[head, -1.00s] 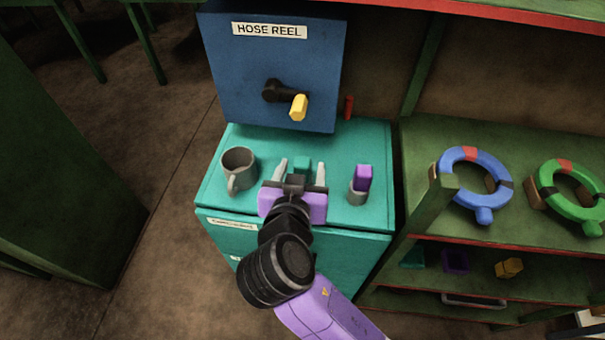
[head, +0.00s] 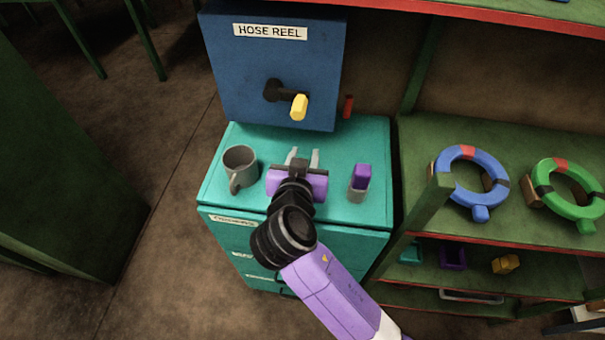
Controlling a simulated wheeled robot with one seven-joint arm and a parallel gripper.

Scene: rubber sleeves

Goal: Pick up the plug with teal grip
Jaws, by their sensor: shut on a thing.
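My gripper (head: 303,157) is over the middle of the teal cabinet top, its two grey fingers pointing away toward the blue box. The fingers are drawn close together and shut on the plug with teal grip, which stood between them a second ago. The plug is now hidden behind my gripper's palm and fingers, so I cannot tell whether it touches the cabinet top. A second plug with a purple grip (head: 362,172) and a grey lower part stands upright to the right of my gripper, apart from it.
A grey mug (head: 240,168) stands left of my gripper. A blue hose reel box (head: 250,85) with a yellow-handled crank (head: 299,106) rises behind. A green shelf (head: 520,150) at right bears a blue ring (head: 459,159) and a green ring (head: 545,176). The cabinet top's (head: 372,135) back right is clear.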

